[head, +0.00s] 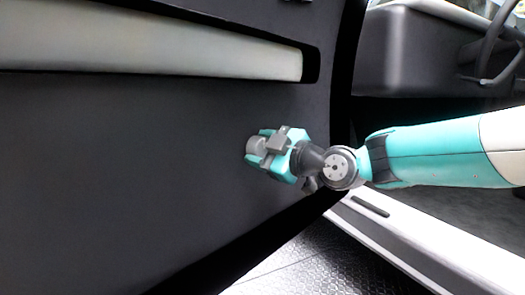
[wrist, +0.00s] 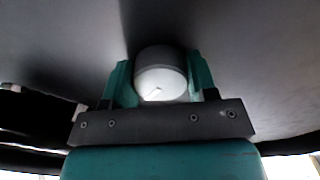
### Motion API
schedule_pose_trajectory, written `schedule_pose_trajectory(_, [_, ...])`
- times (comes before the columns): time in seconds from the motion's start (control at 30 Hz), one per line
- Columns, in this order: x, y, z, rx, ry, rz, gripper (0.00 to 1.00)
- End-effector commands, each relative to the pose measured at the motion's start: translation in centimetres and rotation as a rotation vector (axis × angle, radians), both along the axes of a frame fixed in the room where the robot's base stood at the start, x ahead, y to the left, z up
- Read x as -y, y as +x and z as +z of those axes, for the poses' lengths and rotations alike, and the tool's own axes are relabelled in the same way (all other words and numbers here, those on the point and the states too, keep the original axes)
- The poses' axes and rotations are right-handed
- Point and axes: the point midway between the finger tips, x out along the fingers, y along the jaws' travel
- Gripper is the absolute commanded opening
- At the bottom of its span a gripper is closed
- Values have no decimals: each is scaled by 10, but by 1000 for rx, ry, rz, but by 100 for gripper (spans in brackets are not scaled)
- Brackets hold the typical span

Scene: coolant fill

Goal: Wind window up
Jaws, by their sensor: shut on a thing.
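The dark inner door panel (head: 120,150) fills the left of the head view. A round grey-white knob (head: 253,146) stands out from the panel, below the right end of a pale inset strip. My gripper (head: 262,147) reaches it from the right and is shut on it. In the wrist view the knob (wrist: 160,78) sits between my two teal fingers (wrist: 160,84), with a small light mark on its face. The window glass is not in view in either picture.
The pale strip (head: 160,52) runs along the upper door panel. A steering wheel (head: 492,50) and dark dashboard are at upper right. A white door sill (head: 400,240) lies below my arm, with textured dark floor (head: 310,265) beside it.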

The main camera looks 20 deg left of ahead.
Motion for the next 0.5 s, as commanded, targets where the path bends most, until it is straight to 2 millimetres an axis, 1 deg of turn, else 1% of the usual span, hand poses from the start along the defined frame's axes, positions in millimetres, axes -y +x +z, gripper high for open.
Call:
schedule_pose_trajectory(0.1, [-2, -3, -2, -2, -3, 8, 29])
schedule_pose_trajectory(0.13, [-2, -3, -2, -2, -3, 8, 59])
schedule_pose_trajectory(0.17, [-2, -3, -2, -2, -3, 6, 66])
schedule_pose_trajectory(0.2, [-1, -2, -1, -2, -2, 6, 76])
schedule_pose_trajectory(0.23, [-1, -2, -1, -2, -2, 6, 78])
schedule_pose_trajectory(0.5, [1, -1, 0, -1, 0, 1, 78])
